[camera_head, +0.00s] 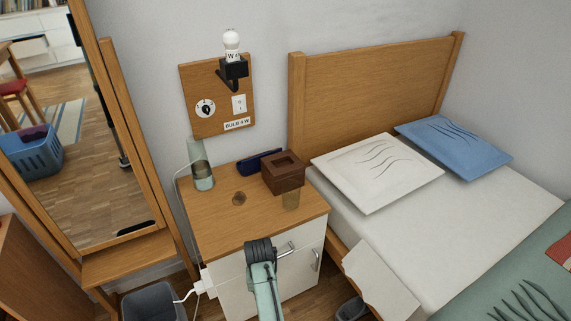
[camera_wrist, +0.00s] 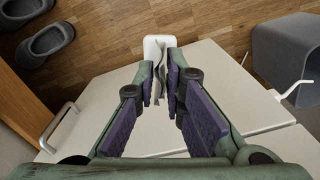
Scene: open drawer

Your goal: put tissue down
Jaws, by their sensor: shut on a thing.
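In the head view my arm's end (camera_head: 262,262) is low at the front of the nightstand, and the tissue cannot be made out there. A brown tissue box (camera_head: 283,170) stands on the nightstand top (camera_head: 225,222), near its back right.
A grey bin (camera_head: 152,303) stands at lower left, beside a white cable. The bed (camera_head: 440,220) is at right. Slippers (camera_wrist: 48,45) lie on the floor.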

